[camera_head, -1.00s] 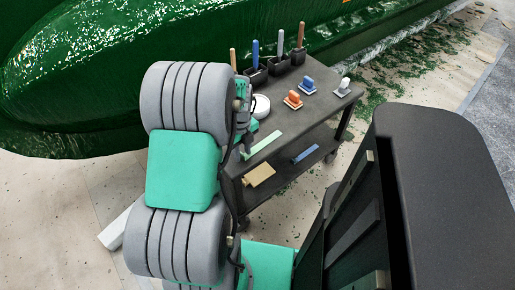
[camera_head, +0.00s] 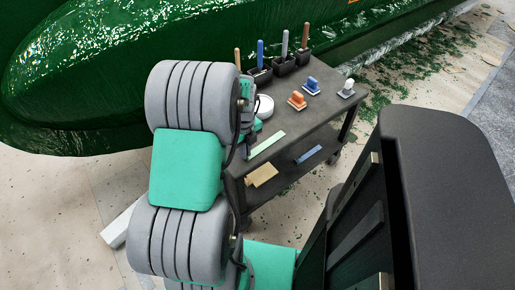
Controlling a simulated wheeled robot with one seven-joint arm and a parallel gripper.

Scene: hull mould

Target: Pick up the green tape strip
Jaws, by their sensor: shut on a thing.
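The green tape strip (camera_head: 268,143) is a thin, pale green strip near the left front edge of the dark cart's top (camera_head: 300,118). My gripper (camera_head: 247,152) is at the strip's left end, partly hidden behind my own arm. It is shut on the strip there, and the rest of the strip sticks out to the upper right. I cannot tell whether the strip touches the cart top or is slightly above it.
An orange block (camera_head: 297,99), a blue block (camera_head: 312,85) and a white block (camera_head: 347,88) stand on the cart. Dark holders with upright handles (camera_head: 285,64) line its back. A white round thing (camera_head: 264,106) is beside my arm. The green hull (camera_head: 180,60) rises behind.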

